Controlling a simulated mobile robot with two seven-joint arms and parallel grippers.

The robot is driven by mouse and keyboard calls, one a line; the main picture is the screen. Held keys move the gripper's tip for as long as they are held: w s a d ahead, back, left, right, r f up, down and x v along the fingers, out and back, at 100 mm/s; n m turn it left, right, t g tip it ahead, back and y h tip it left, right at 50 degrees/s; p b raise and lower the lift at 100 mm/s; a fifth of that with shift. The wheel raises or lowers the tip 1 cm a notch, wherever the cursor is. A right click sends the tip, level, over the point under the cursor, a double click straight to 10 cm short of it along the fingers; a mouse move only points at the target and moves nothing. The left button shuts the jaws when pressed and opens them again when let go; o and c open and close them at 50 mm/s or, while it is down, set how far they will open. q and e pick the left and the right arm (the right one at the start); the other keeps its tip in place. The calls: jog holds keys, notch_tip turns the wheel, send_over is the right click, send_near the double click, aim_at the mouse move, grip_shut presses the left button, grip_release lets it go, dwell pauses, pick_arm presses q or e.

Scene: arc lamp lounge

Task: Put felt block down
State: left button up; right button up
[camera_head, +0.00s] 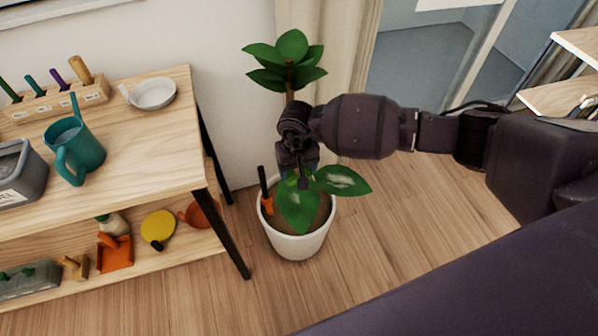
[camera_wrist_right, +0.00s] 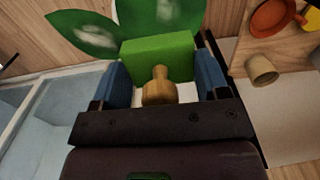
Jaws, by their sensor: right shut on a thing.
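The felt block (camera_wrist_right: 138,52) is green with a wooden knob (camera_wrist_right: 159,88). In the right wrist view, it sits between the blue fingertips of my right gripper (camera_wrist_right: 160,84), which is shut on it. In the head view, my right gripper (camera_head: 304,176) points down over the potted plant, among its lower leaves. I cannot make out the block there; the gripper and leaves hide it. The lower leaf (camera_head: 298,207) and the right leaf (camera_head: 343,180) are close to the gripper; the right one has a pale patch. My left gripper is not in view.
The white pot (camera_head: 297,245) stands on the wood floor, with an orange tool (camera_head: 267,206) in its soil. Left is a two-level wooden table (camera_head: 150,140) with a teal watering can (camera_head: 80,150), a white bowl (camera_head: 153,94) and a tool rack (camera_head: 55,104). Floor right of the pot is clear.

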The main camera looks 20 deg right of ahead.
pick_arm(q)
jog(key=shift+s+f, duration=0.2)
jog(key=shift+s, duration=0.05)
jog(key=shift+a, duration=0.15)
